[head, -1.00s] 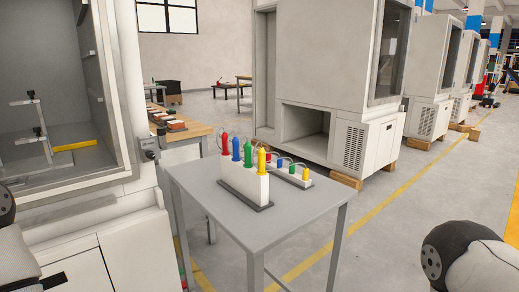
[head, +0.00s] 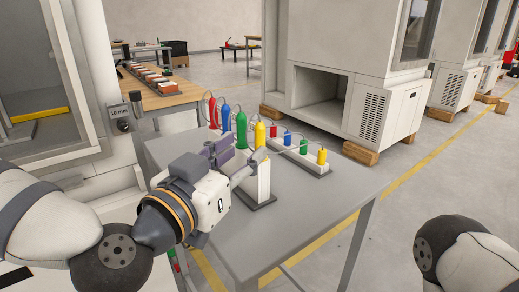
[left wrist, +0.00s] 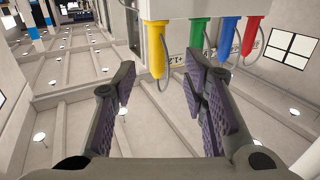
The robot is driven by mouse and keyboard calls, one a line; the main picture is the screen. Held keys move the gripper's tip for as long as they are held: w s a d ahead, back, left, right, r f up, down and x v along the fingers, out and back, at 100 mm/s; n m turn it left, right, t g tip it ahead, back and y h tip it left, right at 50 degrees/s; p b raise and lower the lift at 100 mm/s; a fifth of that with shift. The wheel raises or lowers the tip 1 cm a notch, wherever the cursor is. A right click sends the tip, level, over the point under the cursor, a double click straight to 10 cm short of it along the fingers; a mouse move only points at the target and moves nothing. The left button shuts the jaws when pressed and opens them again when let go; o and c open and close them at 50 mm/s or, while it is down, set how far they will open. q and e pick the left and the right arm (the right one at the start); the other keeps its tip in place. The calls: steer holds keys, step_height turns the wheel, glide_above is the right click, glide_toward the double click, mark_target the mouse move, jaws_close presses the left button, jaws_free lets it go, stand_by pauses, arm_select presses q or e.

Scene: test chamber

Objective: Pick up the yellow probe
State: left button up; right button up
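The yellow probe (head: 259,132) stands upright at the near end of a row in a white holder (head: 264,181) on the grey table. Green, blue and red probes stand behind it. My left gripper (head: 238,155) is open beside the holder, its fingers pointing toward the yellow probe. In the left wrist view the scene is upside down. There the yellow probe (left wrist: 157,50) shows between the spread purple-padded fingers of my left gripper (left wrist: 161,78), with no visible contact. My right gripper is not in view; only part of my right arm shows.
A second low white holder (head: 309,160) with small coloured plugs stands to the right, joined by thin cables to the probes. The grey table (head: 320,205) is clear at its front right. A white cabinet (head: 40,80) stands at the left.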

mark_target(257, 138)
arm_select(q)
steer(key=x, duration=0.4)
steer(key=shift+w+d+r, duration=0.1)
steer(key=shift+w+d, duration=0.1)
steer(key=shift+d, duration=0.15)
jaws_close()
steer(key=shift+r, duration=0.15)
